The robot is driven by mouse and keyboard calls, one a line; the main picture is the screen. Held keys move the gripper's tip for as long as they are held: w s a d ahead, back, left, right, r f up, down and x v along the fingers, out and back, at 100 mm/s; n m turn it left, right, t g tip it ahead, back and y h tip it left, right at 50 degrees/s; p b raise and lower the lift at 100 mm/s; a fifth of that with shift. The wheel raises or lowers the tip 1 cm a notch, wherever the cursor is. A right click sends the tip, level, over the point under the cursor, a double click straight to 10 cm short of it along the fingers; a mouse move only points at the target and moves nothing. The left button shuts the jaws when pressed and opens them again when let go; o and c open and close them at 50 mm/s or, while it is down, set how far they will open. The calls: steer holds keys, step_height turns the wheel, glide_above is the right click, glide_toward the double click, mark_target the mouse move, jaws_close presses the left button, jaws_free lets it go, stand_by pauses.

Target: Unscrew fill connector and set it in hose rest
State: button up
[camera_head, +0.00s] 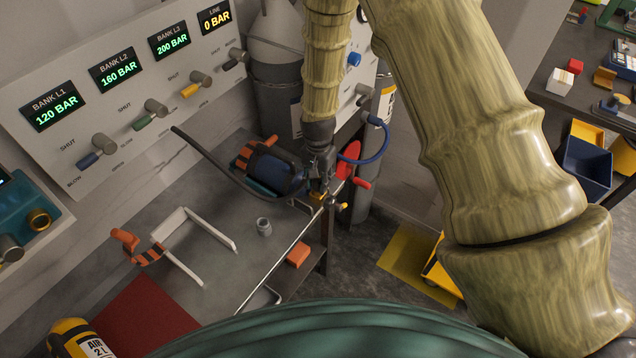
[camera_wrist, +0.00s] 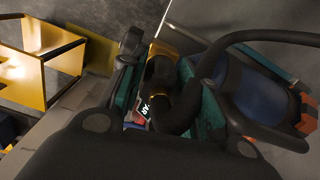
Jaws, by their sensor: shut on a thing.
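My gripper (camera_head: 320,178) is at the far right end of the bench, pointing down beside a dark blue cylinder (camera_head: 275,172) that lies on its side. In the wrist view its dark fingers (camera_wrist: 165,88) are closed around a black fitting with a brass ring (camera_wrist: 158,94), which I take as the fill connector. A black hose (camera_head: 215,160) runs from the wall panel to this spot. It also curves across the wrist view (camera_wrist: 215,62). The threads are hidden, so I cannot tell whether the connector is still joined to the cylinder. I cannot tell which object is the hose rest.
A panel (camera_head: 115,95) with pressure readouts and knobs stands behind.

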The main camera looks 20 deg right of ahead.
steer(key=n, duration=0.5)
steer(key=o, duration=1.2)
